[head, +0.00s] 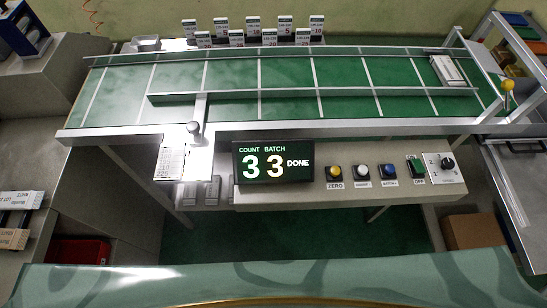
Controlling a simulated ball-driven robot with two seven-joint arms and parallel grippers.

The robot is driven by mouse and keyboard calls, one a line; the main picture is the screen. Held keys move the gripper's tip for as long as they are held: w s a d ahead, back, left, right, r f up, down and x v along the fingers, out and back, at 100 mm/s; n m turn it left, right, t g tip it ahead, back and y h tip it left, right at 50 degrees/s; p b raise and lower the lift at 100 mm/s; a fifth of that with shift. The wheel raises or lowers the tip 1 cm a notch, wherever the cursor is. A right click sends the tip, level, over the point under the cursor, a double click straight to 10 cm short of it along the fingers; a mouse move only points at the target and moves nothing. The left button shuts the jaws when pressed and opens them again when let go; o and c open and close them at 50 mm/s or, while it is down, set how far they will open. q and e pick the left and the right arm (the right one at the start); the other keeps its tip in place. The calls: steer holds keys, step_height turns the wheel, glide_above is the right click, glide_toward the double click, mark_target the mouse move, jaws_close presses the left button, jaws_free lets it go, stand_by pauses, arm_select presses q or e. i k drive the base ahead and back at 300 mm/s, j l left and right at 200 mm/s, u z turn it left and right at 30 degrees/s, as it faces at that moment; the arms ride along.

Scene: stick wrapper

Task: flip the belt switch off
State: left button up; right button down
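A green switch (415,167) stands on the front control panel, right of the blue button, with a small label under it. It is the likely belt switch; which way it is set is too small to tell. A black rotary knob (447,163) on a pale plate is just right of it. The green conveyor belt (230,76) with white cross lines runs behind the panel. Neither my left nor my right gripper shows in the head view.
A display (273,161) reads count 3, batch 3, DONE. Yellow (334,172), white (361,173) and blue (388,172) buttons sit left of the switch. A pale bundle (447,70) lies at the belt's right end. A yellow ball-topped lever (507,86) stands at the right.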

mark_target(419, 168)
steer(key=i+l+z, duration=0.1)
steer(key=z, duration=1.4)
